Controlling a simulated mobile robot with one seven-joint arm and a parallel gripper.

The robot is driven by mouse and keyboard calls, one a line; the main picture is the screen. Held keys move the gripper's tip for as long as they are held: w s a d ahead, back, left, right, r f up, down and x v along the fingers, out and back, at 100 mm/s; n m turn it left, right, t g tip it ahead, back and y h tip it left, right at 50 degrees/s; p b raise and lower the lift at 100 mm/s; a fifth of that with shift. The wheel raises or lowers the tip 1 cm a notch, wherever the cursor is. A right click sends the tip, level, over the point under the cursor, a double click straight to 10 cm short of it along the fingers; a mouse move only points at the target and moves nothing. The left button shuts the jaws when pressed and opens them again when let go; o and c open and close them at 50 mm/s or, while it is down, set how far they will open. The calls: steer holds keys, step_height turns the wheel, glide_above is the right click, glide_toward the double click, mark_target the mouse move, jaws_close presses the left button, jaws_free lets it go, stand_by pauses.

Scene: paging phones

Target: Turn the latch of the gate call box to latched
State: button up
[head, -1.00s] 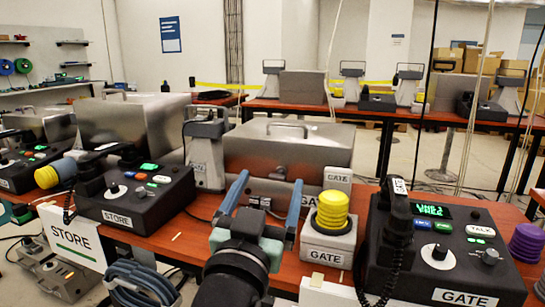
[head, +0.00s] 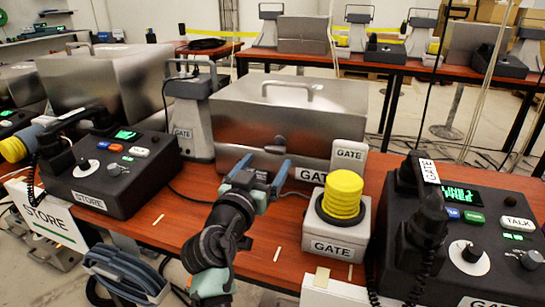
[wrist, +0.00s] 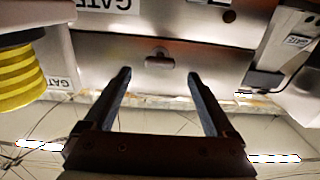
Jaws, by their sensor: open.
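The gate call box is a closed steel box (head: 240,115) with a lid handle, standing behind the yellow-topped GATE unit; its front also shows in the wrist view (wrist: 105,55). Its latch (wrist: 158,61) is a small dark fitting on the front face, with its wider part lying across the wrist view. The latch (head: 281,146) is small in the head view. My gripper (head: 262,167) is open and empty before the box's front. In the wrist view its fingertips (wrist: 159,75) lie on either side of the latch, apart from it. I cannot tell the remaining distance.
The yellow-domed GATE unit (head: 342,202) stands close right of my gripper. A GATE phone console (head: 455,235) is further right, a STORE console (head: 112,172) left. A grey handset stand (head: 194,115) is beside the box. Bare red table lies left of my arm.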

mark_target(274, 152)
steer(key=shift+b+x, duration=0.55)
steer(key=shift+x, duration=2.1)
steer(key=c, duration=1.4)
